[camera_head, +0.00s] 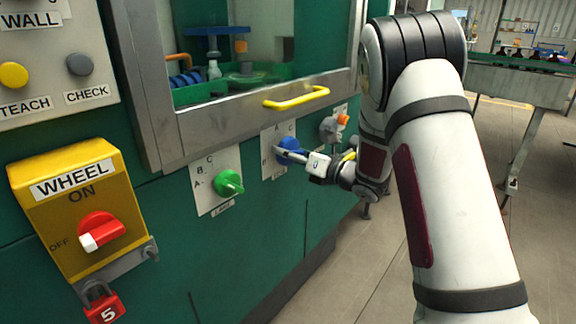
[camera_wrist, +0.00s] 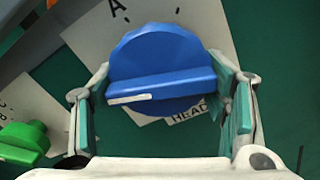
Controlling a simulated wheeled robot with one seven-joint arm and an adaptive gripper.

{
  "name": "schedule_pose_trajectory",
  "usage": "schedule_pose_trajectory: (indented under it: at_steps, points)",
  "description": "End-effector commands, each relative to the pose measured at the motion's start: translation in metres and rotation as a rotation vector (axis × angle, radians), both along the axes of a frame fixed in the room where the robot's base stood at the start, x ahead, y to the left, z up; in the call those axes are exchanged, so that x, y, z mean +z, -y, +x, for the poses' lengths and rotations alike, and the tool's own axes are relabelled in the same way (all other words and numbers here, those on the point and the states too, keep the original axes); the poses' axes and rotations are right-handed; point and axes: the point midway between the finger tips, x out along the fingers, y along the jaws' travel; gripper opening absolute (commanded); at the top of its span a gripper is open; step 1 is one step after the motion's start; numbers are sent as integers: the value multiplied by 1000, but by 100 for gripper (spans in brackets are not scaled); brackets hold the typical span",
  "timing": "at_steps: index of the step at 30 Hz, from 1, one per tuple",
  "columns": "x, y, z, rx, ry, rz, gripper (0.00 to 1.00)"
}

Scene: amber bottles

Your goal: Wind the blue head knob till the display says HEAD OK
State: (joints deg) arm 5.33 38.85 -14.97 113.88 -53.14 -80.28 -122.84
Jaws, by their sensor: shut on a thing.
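The blue head knob (camera_head: 289,146) sits on a white plate on the green machine front. In the wrist view the knob (camera_wrist: 160,60) is a scalloped disc with a raised bar, and a white mark shows at the bar's left end. My gripper (camera_head: 300,158) reaches it from the right. In the wrist view my gripper (camera_wrist: 160,92) has its teal-padded fingers on both sides of the bar, shut on the knob. The HEAD label (camera_wrist: 190,112) is partly hidden by the knob. I see no display reading HEAD OK.
A green lamp knob (camera_head: 229,183) is left of the blue knob, and a grey knob with an orange part (camera_head: 335,127) is right of it. A yellow handle (camera_head: 296,97) juts out above. A yellow WHEEL switch box (camera_head: 75,200) with a red padlock (camera_head: 104,306) is further left.

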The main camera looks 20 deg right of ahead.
Motion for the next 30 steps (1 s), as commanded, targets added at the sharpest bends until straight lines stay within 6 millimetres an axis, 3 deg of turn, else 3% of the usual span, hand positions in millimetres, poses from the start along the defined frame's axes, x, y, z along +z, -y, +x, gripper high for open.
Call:
schedule_pose_trajectory:
  at_steps: [15,30]
  points:
    - [-6,0,0,3,157,-223,40]
    - [-4,0,0,3,198,-284,40]
